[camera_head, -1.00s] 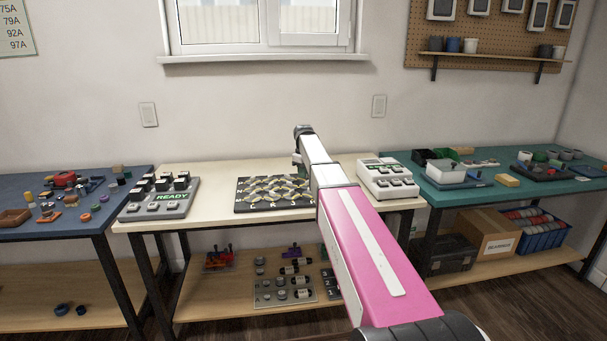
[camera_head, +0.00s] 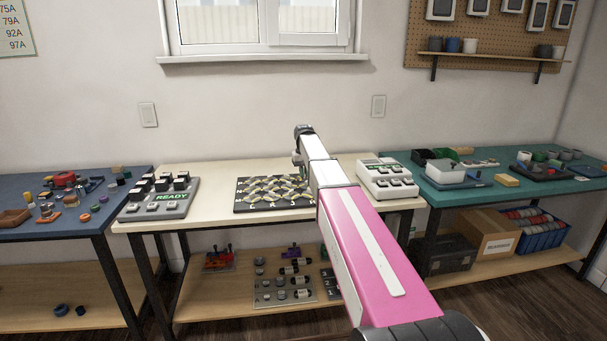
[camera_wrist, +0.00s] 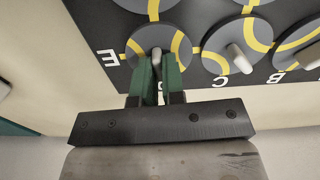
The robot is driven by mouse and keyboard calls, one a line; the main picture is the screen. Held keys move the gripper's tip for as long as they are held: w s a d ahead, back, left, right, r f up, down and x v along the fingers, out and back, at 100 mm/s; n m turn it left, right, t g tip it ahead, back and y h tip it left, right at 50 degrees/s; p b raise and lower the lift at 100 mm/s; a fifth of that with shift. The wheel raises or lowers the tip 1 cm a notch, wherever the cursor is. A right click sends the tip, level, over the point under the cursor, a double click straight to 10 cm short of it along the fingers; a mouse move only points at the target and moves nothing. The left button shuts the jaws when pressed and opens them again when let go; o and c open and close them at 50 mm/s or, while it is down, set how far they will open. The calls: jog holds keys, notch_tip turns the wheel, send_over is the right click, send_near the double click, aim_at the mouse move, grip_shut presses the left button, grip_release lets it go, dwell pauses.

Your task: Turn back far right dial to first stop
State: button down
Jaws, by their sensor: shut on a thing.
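The dial board (camera_head: 243,209) is a dark panel on the cream table, covered with round grey dials that carry yellow curved lines. In the wrist view, the dark panel (camera_wrist: 93,22) shows white letters E, C and B along its edge. My gripper (camera_wrist: 158,64) has its green fingers shut on the pale knob of the edge dial (camera_wrist: 137,42) beside the letter E. The fingers hide part of this knob and dial. A neighbouring dial (camera_wrist: 219,44) with a pale knob is free of the fingers. In the head view, my arm covers the board's right side.
A grey READY panel (camera_head: 172,206) with keys stands left of the board. A white button box (camera_head: 388,184) stands to its right, close to my arm. The blue left table and teal right table (camera_head: 430,188) hold loose parts.

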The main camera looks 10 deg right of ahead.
jog(key=m, duration=0.5)
jog(key=shift+d+m, duration=0.15)
jog(key=shift+m, duration=0.15)
jog(key=shift+s+m, duration=0.1)
jog(key=shift+m, duration=2)
jog(key=c, duration=1.2)
grip_release()
notch_tip(320, 180, up, 11)
jog(key=shift+f, duration=0.1)
jog(key=shift+s, duration=0.1)
